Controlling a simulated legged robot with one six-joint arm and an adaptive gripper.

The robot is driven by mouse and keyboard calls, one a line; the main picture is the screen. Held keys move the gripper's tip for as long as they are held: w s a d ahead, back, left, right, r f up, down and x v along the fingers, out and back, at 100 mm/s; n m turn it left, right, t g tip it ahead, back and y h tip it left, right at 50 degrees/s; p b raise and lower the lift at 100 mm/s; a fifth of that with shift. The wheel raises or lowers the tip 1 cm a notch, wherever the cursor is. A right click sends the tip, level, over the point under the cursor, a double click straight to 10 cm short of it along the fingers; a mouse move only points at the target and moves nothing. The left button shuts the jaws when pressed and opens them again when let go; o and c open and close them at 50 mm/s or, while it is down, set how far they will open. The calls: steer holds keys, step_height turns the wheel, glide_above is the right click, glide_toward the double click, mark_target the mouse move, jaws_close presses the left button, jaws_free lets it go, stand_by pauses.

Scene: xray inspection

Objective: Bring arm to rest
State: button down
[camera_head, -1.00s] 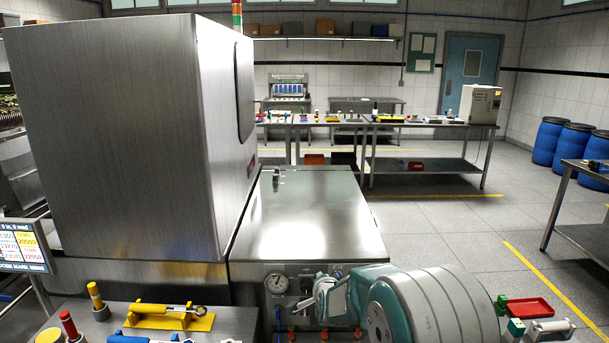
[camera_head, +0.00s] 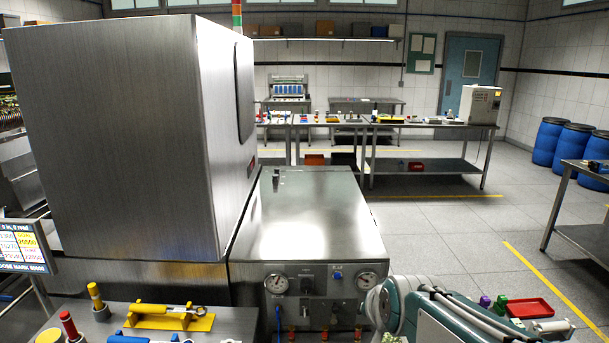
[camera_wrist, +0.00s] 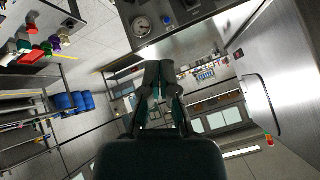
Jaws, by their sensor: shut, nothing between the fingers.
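My gripper (camera_wrist: 159,82) shows in the wrist view with its two fingers together and nothing between them. It is in free air, with the steel cabinet's gauge panel beyond it at the top of that picture. In the head view my arm is folded low at the bottom right, in front of the cabinet's right gauge. The gripper's fingertips cannot be made out in the head view.
A tall steel machine (camera_head: 120,130) and a low steel cabinet (camera_head: 305,215) stand ahead. A bench (camera_head: 235,318) with tools is at the lower left. A red tray (camera_head: 530,307) lies at the lower right. A side table (camera_head: 585,235) stands right, with open floor (camera_head: 450,235) before it.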

steer(key=s+d+n+g+h, duration=0.1)
steer(key=s+d+n+g, duration=0.2)
steer(key=s, duration=1.6)
steer(key=shift+d+f+n, duration=0.35)
steer(key=shift+f+n, duration=0.1)
steer(key=shift+n, duration=0.05)
